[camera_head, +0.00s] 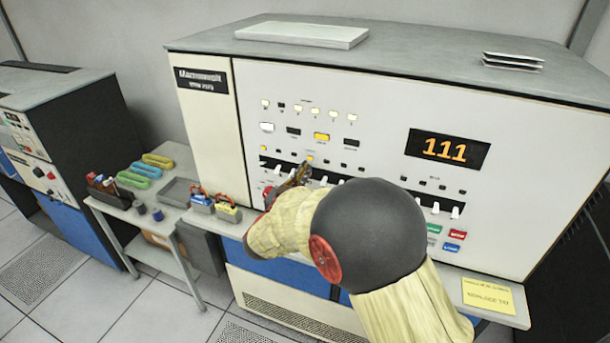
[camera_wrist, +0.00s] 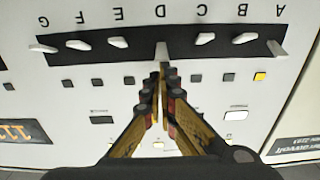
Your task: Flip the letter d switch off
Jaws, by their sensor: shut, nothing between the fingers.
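The letter D switch (camera_wrist: 162,50) is a small white lever in a dark slot strip (camera_wrist: 140,43), under the letter D, near the middle of the wrist view. It points straight toward my gripper, while its neighbours lean sideways or look shorter. My gripper (camera_wrist: 160,72) is shut and empty, with its fingertips right at the end of this lever; I cannot tell whether they touch. In the head view my gripper (camera_head: 302,170) is at the white control panel (camera_head: 375,105), just beside the slot strip. My arm hides part of the switch row there.
Other white levers, such as the E switch (camera_wrist: 117,41), stand close on both sides. Square buttons and a lit yellow one (camera_wrist: 259,77) sit nearby on the panel. An orange 111 display (camera_head: 443,149) is at right. A side table (camera_head: 130,210) with tools stands at left.

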